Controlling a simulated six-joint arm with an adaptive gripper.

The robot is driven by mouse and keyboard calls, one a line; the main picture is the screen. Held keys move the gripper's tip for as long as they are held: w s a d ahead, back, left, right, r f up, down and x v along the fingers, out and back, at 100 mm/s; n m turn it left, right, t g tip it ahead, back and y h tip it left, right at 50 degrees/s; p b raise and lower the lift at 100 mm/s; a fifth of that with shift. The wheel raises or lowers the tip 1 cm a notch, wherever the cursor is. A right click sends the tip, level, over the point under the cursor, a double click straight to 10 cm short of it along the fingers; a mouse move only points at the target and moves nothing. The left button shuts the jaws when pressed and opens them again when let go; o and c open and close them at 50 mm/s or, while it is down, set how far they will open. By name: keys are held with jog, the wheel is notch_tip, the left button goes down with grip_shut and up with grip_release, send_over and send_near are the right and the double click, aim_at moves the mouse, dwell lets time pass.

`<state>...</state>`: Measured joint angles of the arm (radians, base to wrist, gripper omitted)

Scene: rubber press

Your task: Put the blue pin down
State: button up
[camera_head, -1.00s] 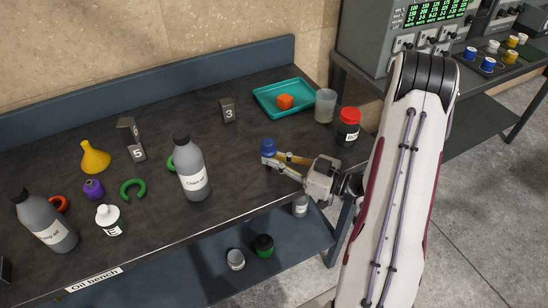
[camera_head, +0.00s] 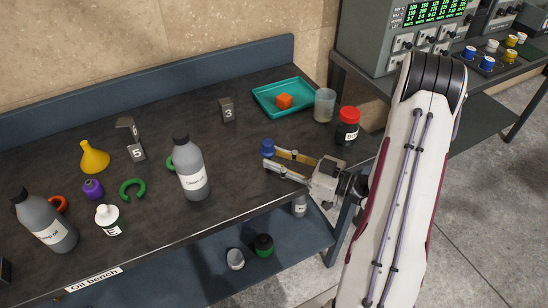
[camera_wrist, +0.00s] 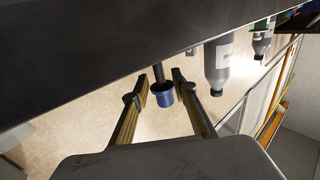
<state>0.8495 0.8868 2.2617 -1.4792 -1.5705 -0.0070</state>
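The blue pin (camera_head: 267,146) stands on the oil bench (camera_head: 230,190), its blue head up in the head view. In the wrist view the blue pin (camera_wrist: 163,97) shows its round head, with a dark shank running to the bench surface. My gripper (camera_head: 269,157) is open low over the bench, its fingers pointing left. In the wrist view my gripper (camera_wrist: 160,84) has one finger on each side of the pin, and small gaps show. The shank's foot is partly hidden in the head view.
A bottle (camera_head: 189,170) stands left of the gripper. The bench's front edge is close.

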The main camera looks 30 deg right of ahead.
jog(key=v, duration=1)
jog(key=shift+s+d, duration=0.2)
jog(key=shift+s, duration=0.05)
dwell(0.6)
jog(key=w+h, duration=0.1)
jog(key=w, duration=0.1)
jog(key=w+d+g+h, duration=0.1)
jog(key=w, duration=0.1)
jog(key=w+g+h, duration=0.1)
jog(key=w+h, duration=0.1)
jog(key=shift+w+d+n, duration=0.3)
jog(key=w+r+h, duration=0.1)
jog(key=w+d+r+h, duration=0.1)
jog(key=w+d+h, duration=0.1)
jog(key=shift+w+r+g+h, duration=0.3)
jog(key=shift+r+g+h, duration=0.1)
notch_tip(320, 180, up, 12)
jog(key=s+m+g+h, duration=0.2)
jog(key=m+h, duration=0.2)
jog(key=h, duration=0.2)
jog(key=s+a+r+m+g+y, duration=0.2)
jog(key=s+a+m+g+y, duration=0.1)
jog(key=s+a, duration=1.8)
jog(key=shift+s+a+r+m+g, duration=0.35)
jog(key=shift+s+g, duration=0.25)
jog(key=shift+s, duration=0.35)
